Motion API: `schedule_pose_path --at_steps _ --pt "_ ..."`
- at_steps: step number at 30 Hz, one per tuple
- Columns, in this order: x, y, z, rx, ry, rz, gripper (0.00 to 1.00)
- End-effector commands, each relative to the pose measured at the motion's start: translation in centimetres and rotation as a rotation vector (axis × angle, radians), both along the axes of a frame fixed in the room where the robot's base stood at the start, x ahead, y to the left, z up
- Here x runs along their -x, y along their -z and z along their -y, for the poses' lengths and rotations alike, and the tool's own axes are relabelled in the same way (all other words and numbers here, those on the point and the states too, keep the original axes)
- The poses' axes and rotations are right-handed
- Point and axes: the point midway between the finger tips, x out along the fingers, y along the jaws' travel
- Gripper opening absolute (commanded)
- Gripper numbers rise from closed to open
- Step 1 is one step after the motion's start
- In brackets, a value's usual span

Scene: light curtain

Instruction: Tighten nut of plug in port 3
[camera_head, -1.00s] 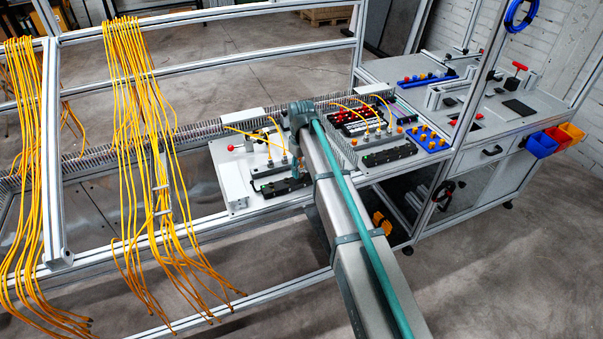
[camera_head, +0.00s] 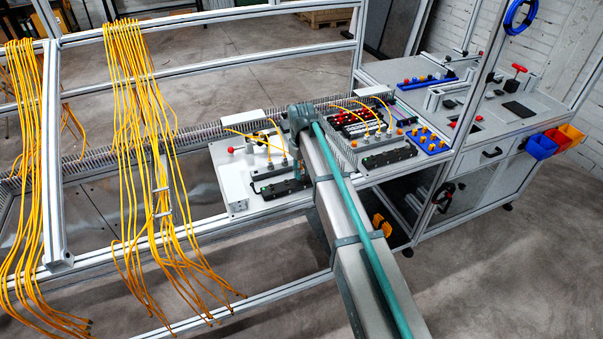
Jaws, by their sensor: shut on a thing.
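My gripper (camera_head: 295,171) is at the port block on the left white board, mostly hidden by my own arm. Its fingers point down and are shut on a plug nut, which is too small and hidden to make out. The port block (camera_head: 272,187) is a dark bar with green marks at the board's front. Which port the gripper is at cannot be told. Yellow cables (camera_head: 247,133) run to plugs in the grey block behind it.
A second board to the right carries a dark block (camera_head: 389,158) and more yellow cables (camera_head: 352,113). A blue tray (camera_head: 429,138) with orange caps lies beside it. Yellow cable bundles (camera_head: 140,130) hang at the left. Aluminium frame bars surround the boards.

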Motion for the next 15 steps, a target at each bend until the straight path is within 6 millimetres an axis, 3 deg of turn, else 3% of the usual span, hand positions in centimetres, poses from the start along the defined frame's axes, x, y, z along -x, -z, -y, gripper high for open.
schedule_pose_path --at_steps 8,15 --pt "0.04 0.06 0.02 0.001 0.066 -0.001 0.01" --pt "0.06 0.1 0.03 0.001 0.366 -0.002 0.01"
